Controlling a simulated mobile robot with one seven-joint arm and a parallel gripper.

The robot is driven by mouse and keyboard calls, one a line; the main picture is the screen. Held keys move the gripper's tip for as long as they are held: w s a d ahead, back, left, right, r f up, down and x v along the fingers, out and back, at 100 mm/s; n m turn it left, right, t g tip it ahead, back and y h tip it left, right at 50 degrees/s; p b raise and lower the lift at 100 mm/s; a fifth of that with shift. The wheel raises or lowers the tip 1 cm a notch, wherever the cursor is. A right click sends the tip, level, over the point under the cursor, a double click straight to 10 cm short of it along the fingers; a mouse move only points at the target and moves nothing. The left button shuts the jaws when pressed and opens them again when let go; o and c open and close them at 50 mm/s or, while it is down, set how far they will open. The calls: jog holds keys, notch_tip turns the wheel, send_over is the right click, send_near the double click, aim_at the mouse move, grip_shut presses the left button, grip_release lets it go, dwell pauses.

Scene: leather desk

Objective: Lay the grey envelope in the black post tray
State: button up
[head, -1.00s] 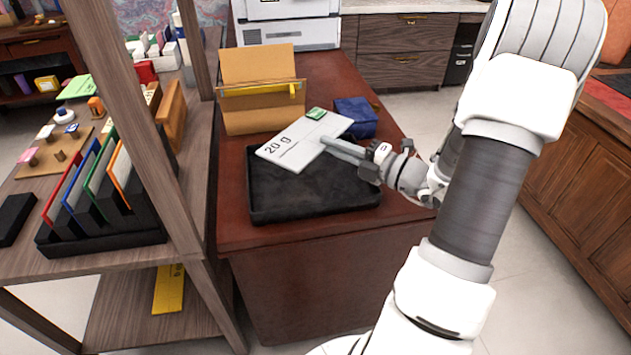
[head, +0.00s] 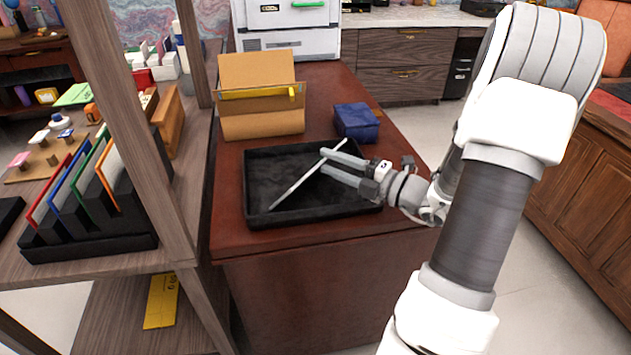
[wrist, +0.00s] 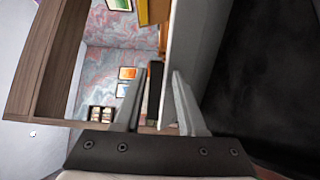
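The grey envelope (head: 300,183) shows edge-on in the head view, tilted steeply, its lower left end down in the black post tray (head: 262,218) and its upper right end above the tray's back right. My gripper (head: 324,160) is over the tray's right part, its fingers apart. In the wrist view my gripper (wrist: 159,74) also shows a clear gap between the fingers. The envelope (wrist: 200,45) stands as a pale panel beside the right finger, not clearly between the fingers. I cannot tell whether it leans on that finger. The dark tray floor (wrist: 265,90) lies to the right.
A brown cardboard letter holder (head: 262,125) stands behind the tray, with a blue box (head: 356,122) behind its right corner. A wooden shelf unit (head: 150,150) with colored folders is at the left. The desk front edge is clear.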

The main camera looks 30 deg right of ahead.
jog(key=p+v, duration=0.4)
jog(key=v, duration=1.3)
jog(key=shift+s, duration=0.2)
jog(key=shift+r, duration=0.1)
jog(key=s+a+r+m+g+h+p, duration=0.1)
jog(key=a+r+m+g+h+p, duration=0.4)
jog(key=a+m, duration=1)
jog(key=s+a+r+m+g+h+p, duration=0.1)
jog(key=a+r+m+g, duration=0.7)
jog(key=a+m, duration=0.65)
jog(key=s+d+r+n+t+h+p, duration=0.1)
jog(key=d+r+n+p, duration=0.1)
jog(key=r+p, duration=0.3)
jog(key=s+d+r+n+t+h+p, duration=0.1)
jog(key=r+p, duration=0.4)
jog(key=r, duration=0.5)
jog(key=d+n, duration=0.1)
jog(key=n, duration=0.1)
jog(key=shift+n+t+h, duration=0.35)
jog(key=shift+t+h, duration=0.05)
